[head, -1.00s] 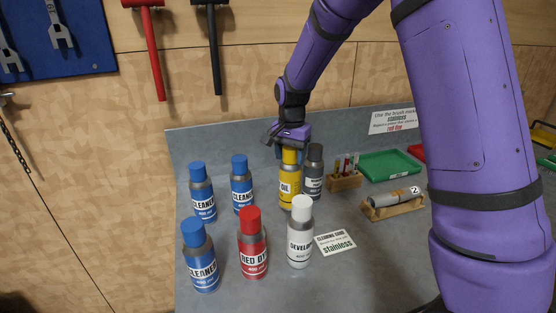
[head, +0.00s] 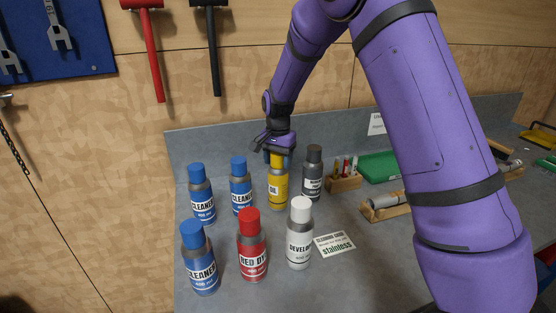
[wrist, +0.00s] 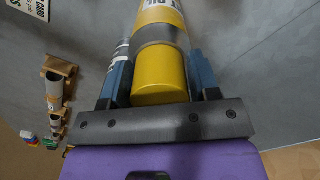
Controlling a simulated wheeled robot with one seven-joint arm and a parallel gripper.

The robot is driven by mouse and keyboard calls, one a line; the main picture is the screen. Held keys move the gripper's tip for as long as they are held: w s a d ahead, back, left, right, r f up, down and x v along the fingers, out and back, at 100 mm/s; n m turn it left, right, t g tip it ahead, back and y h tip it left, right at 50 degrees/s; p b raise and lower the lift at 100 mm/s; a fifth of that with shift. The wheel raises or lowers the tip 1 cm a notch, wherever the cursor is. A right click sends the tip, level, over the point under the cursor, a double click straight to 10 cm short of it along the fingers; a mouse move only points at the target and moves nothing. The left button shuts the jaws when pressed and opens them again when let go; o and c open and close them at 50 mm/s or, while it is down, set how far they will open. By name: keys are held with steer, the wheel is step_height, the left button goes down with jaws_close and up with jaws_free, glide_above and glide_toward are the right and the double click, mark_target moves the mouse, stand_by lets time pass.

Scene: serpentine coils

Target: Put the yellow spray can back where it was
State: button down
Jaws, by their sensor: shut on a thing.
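The yellow spray can (head: 278,188), labelled OIL, is upright in the back row on the grey bench, between a blue-capped cleaner can and a dark grey can. I cannot tell whether its base touches the bench. My gripper (head: 279,155) comes from above and is shut on its top. In the wrist view the yellow can (wrist: 160,72) sits between the two blue fingers of my gripper (wrist: 160,82). Its far end is cut off by the frame.
Blue cleaner cans (head: 241,186) stand to the left, a red dye can (head: 251,246) and a white developer can (head: 299,234) in front, a dark grey can (head: 313,174) close right. A pen block (head: 345,182) and a green tray (head: 378,167) lie farther right.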

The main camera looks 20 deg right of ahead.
steer(key=shift+f, duration=0.1)
steer(key=shift+c, duration=1.7)
jaws_free()
